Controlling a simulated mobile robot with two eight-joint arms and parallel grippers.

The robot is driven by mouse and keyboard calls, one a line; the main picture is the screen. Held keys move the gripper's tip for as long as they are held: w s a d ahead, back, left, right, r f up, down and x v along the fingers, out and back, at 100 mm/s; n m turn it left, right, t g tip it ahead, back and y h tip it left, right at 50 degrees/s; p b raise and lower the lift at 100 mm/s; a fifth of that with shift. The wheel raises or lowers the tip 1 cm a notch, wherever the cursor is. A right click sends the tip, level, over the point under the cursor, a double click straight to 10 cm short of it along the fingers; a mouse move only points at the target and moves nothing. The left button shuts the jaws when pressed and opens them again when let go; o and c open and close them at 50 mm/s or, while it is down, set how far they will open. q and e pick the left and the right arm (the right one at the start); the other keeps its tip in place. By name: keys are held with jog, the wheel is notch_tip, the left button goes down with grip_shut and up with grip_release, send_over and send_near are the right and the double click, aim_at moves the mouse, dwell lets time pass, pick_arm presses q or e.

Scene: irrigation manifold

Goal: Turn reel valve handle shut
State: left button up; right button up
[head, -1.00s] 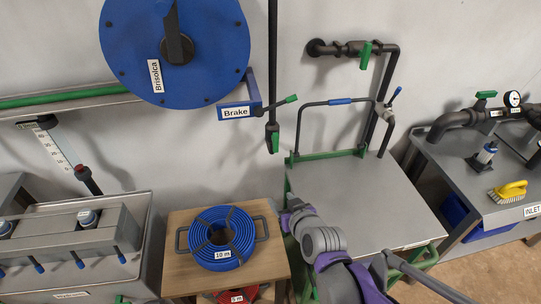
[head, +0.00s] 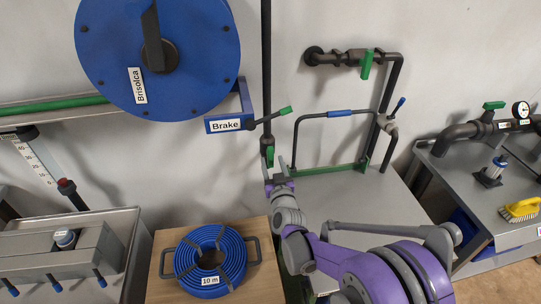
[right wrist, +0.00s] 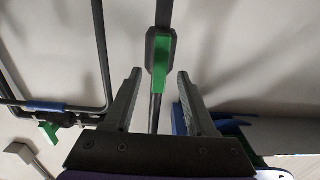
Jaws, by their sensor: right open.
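The reel valve's green handle (head: 269,154) sits on the dark vertical pipe (head: 267,95) by the reel and points down, roughly along the pipe. In the right wrist view the green handle (right wrist: 161,58) shows ahead, between the two fingers in the picture. My right gripper (head: 280,166) is open, empty and just below the handle in the head view. Its fingers (right wrist: 159,76) are spread either side of the pipe line; I cannot tell how far short of the handle they are. My left gripper is not in view.
The blue hose reel (head: 195,45) is above left, with the brake lever (head: 270,116) close above the valve. A grey bench with a blue-gripped bent pipe (head: 340,113) stands right. A coiled blue hose (head: 210,262) lies on a wooden stand below.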

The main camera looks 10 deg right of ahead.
aim_at(271, 158)
jog(key=shift+w, duration=2.05)
grip_shut()
